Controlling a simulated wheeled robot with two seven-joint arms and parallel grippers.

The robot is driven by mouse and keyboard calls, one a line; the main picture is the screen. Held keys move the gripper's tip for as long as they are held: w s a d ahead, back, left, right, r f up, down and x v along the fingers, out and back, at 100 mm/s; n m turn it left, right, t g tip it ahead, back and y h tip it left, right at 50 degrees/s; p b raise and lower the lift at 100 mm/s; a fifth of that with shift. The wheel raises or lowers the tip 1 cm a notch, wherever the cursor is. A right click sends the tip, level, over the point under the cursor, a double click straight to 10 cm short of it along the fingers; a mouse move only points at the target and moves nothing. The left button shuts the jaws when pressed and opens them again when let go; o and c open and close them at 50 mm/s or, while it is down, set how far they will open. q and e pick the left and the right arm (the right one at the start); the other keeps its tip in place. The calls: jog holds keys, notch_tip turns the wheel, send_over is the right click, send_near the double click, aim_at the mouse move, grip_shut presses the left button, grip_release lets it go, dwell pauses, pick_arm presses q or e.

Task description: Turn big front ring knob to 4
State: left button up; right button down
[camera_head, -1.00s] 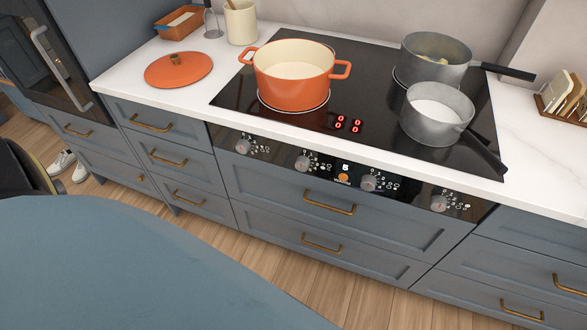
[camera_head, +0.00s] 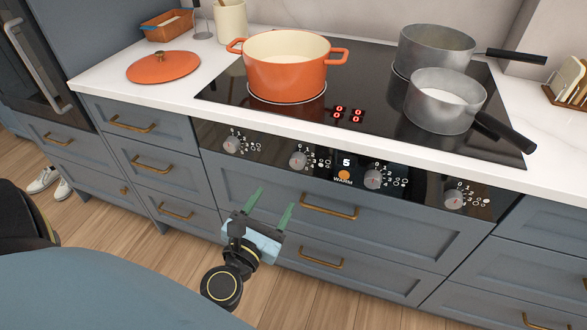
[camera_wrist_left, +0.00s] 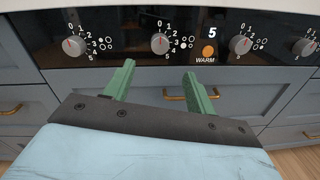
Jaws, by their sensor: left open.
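Four knobs sit on the black control panel: a far-left knob (camera_head: 231,146), a second knob (camera_head: 298,159), a third knob (camera_head: 374,179) and a far-right knob (camera_head: 454,200). Each has a number scale and a small ring symbol beside it, too small to read surely which is the big front ring. My left gripper (camera_head: 277,200) is open and empty, in front of the drawers and below the second knob. In the left wrist view its green fingers (camera_wrist_left: 159,70) point toward the second knob (camera_wrist_left: 160,43), apart from it. The pointers I can make out stand near 0. My right gripper is out of view.
An orange pot (camera_head: 285,68) stands on the hob's left, two grey pans (camera_head: 446,98) on its right, one handle over the front edge. Red zeros (camera_head: 348,113) and a 5 display (camera_head: 346,162) are lit. Drawer handles (camera_head: 328,207) stick out near the gripper.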

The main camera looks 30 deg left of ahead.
aim_at(296, 164)
pick_arm(q)
jog(key=w, duration=0.3)
jog(key=w+a+p, duration=0.1)
jog(key=w, duration=0.2)
jog(key=w+p, duration=0.1)
jog(key=w, duration=0.3)
jog(key=shift+a, duration=0.4)
jog(key=shift+w+a, duration=0.15)
jog(key=shift+w, duration=0.75)
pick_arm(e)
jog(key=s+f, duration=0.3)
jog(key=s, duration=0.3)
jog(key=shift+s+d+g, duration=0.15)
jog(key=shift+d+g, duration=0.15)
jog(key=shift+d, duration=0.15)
pick_arm(q)
jog(key=c, duration=1)
